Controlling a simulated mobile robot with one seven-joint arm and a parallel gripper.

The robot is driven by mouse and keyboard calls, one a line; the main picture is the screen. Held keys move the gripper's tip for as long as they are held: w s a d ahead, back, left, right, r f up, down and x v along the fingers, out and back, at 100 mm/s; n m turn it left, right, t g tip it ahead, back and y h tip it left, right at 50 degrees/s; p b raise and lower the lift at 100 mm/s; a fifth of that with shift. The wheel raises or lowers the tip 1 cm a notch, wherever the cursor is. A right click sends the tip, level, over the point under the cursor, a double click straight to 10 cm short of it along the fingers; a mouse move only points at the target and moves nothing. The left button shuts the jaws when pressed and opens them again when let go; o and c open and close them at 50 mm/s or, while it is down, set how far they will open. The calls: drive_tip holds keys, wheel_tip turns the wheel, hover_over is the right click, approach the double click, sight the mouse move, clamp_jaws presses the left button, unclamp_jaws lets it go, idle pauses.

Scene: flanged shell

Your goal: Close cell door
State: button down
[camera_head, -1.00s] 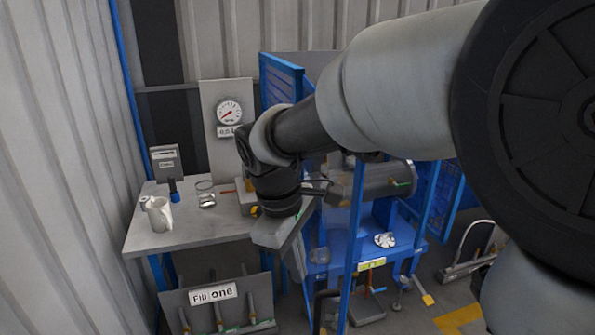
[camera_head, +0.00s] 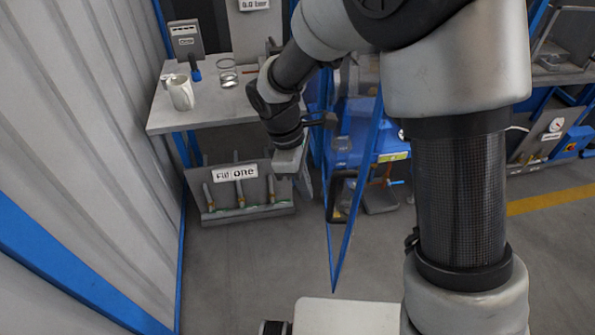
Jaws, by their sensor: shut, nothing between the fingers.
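The cell door (camera_head: 355,215) is a narrow blue frame seen almost edge-on, right of centre. It stands out from the blue cell (camera_head: 365,112) toward me, its lower corner near the floor. My gripper (camera_head: 297,172) is shut and empty at the end of my arm, just left of the door's frame and above the handle. I see its grey body, but its fingertips are small and partly unclear. I cannot tell whether it touches the door. My arm hides the upper part of the door and much of the cell.
A corrugated wall (camera_head: 85,120) closes the left side. The floor (camera_head: 250,262) in front of the door is clear.

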drive_tip(key=shift+s+d+r, duration=0.1)
drive_tip(key=shift+d, duration=0.75)
drive_tip(key=shift+s+d+r, duration=0.1)
drive_tip(key=shift+d, duration=0.7)
drive_tip(key=shift+w, duration=0.1)
